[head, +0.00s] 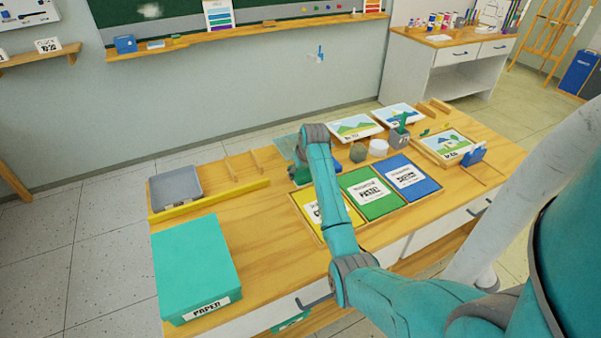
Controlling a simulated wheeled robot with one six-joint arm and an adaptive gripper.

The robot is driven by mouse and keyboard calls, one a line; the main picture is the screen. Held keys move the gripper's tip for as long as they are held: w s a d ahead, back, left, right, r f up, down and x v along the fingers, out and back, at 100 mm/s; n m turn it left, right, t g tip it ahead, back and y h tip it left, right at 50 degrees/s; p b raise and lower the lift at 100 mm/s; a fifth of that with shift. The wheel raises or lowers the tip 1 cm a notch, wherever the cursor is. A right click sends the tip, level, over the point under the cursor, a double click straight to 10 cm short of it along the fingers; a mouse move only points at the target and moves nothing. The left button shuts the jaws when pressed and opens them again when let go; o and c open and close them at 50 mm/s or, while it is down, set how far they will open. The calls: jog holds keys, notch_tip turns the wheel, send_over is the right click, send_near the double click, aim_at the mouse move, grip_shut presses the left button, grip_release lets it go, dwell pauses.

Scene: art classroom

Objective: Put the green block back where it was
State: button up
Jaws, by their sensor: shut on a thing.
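My arm reaches over the middle of the wooden table (275,220). My gripper (299,168) is at the table's back middle, mostly hidden behind my own arm link. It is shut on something. A dark green shape (298,178) shows beside the arm link there and looks like part of the green block, just behind the yellow sheet (303,203). Its full outline and the fingertips are hidden. A green sheet (378,207) and a blue sheet (425,187) lie to the right in the same wooden tray.
A grey-green faceted block (357,153), a white cylinder (378,148) and a grey pot (399,139) stand right of my gripper. Picture cards (355,126) lie behind them. A teal paper box (193,262) and a grey tray (175,187) stand left.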

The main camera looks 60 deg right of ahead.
jog(key=shift+f, duration=0.1)
jog(key=o, duration=1.1)
jog(key=v, duration=1.2)
